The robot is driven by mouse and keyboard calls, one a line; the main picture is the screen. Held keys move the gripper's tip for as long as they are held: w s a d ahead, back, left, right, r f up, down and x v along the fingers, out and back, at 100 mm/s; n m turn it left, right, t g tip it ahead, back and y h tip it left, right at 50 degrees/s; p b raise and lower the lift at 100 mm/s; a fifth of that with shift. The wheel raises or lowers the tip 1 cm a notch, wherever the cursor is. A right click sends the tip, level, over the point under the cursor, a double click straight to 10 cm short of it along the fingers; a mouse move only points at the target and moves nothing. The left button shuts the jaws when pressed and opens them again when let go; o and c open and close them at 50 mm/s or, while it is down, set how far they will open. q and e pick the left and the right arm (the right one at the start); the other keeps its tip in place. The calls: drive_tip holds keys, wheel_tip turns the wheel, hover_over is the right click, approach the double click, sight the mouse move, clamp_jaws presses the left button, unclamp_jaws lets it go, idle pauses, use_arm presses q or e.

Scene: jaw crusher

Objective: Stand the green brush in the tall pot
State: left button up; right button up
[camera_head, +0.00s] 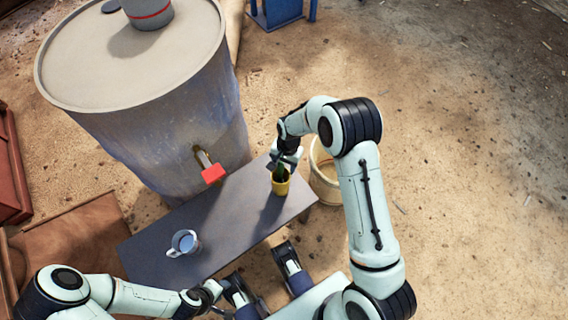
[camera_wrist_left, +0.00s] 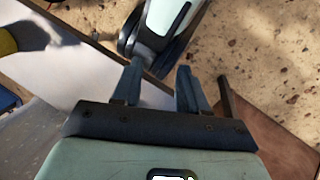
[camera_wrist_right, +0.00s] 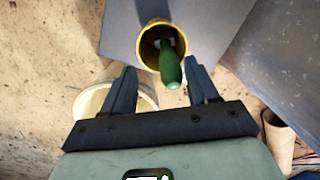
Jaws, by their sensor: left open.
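A yellow pot (camera_head: 281,187) stands upright near the right end of the dark table. In the right wrist view, the pot (camera_wrist_right: 160,30) is seen from above. The green brush (camera_wrist_right: 170,68) is inside it, with its handle rising out towards the camera, seemingly leaning. My right gripper (camera_head: 288,157) is just above the pot. In its wrist view, the fingers (camera_wrist_right: 163,68) are spread on either side of the handle, with gaps showing. My left gripper (camera_wrist_left: 155,78) is open and empty, low beside the table's front edge.
A mug (camera_head: 184,243) stands towards the left end of the table (camera_head: 225,220). A pale bucket (camera_head: 325,180) is on the ground past the right end. A large barrel (camera_head: 170,120) with a red-handled tap (camera_head: 213,174) stands behind. The table's middle is clear.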

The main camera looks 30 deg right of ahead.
drive_tip(key=shift+r, duration=0.1)
use_arm(q)
drive_tip(key=shift+g, duration=0.6)
drive_tip(key=s+r+p, duration=0.1)
drive_tip(key=s+d+r+p, duration=0.1)
drive_tip(key=s+r, duration=0.1)
drive_tip(key=shift+s+d+r+p, duration=0.1)
drive_tip(key=shift+s+d+p, duration=0.05)
drive_tip(key=shift+p, duration=0.25)
use_arm(e)
wheel_tip(320, 180, up, 13)
drive_tip(key=d, duration=0.1)
drive_tip(key=shift+d, duration=0.3)
